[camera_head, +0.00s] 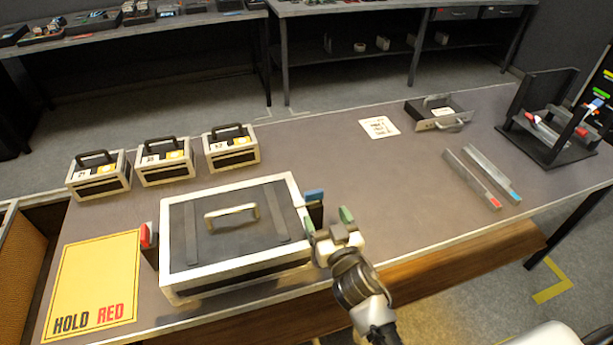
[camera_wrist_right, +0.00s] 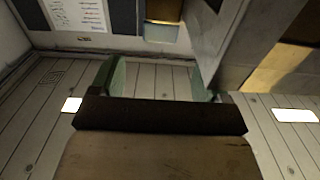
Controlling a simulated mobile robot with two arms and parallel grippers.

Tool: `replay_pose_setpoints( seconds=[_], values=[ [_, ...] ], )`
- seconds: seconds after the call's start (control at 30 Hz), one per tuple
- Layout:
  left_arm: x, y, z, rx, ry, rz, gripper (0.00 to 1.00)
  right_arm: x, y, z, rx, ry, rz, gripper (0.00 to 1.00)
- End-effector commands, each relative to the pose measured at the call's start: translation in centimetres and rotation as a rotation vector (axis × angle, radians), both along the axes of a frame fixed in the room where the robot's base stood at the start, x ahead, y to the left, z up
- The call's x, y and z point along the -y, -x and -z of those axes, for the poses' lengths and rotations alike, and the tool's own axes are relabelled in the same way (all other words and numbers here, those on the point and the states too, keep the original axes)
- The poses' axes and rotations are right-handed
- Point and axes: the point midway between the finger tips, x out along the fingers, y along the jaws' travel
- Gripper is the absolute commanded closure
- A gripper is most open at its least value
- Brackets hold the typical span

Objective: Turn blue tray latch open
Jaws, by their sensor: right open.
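A large black-and-white tray case (camera_head: 230,235) with a metal handle sits on the table in the head view. A blue latch (camera_head: 314,195) stands upright at its right side, on a dark strip. A red latch (camera_head: 147,236) is at its left side. My right gripper (camera_head: 328,220) is open beside the case's right end, just in front of the blue latch. Its two green fingertips are apart, and they also show in the right wrist view (camera_wrist_right: 159,80) with nothing between them. I cannot clearly make out the blue latch in the wrist view. My left gripper is not in view.
A yellow "HOLD RED" sheet (camera_head: 95,285) lies left of the case. Several small handled boxes (camera_head: 165,162) stand behind it. Metal rails (camera_head: 480,177), an open metal tray (camera_head: 438,113) and a black rack (camera_head: 550,130) are at the right. The table's middle is clear.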

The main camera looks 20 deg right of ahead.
Motion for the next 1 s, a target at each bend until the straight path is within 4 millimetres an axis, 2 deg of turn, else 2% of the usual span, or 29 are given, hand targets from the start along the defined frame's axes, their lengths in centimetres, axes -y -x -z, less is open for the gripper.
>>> replay_pose_setpoints(
  seconds=[0.17, 0.37, 0.6, 0.8, 1.0],
  values=[
    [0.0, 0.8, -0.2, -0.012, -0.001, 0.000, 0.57, -0.1, -1.4, -0.1, 0.001, 0.001, 0.000, 0.23],
    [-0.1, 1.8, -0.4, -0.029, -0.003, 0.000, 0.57, -0.2, -5.2, -0.2, 0.002, 0.001, 0.000, 0.23],
    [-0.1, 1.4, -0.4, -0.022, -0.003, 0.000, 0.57, -0.4, -9.2, 0.0, 0.001, 0.000, 0.000, 0.23],
    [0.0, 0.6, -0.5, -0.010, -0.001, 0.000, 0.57, -0.4, -10.6, 0.1, 0.000, 0.001, 0.000, 0.23],
    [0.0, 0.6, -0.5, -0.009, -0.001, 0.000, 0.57, -0.4, -10.8, 0.0, 0.000, 0.000, 0.000, 0.23]
  ],
)
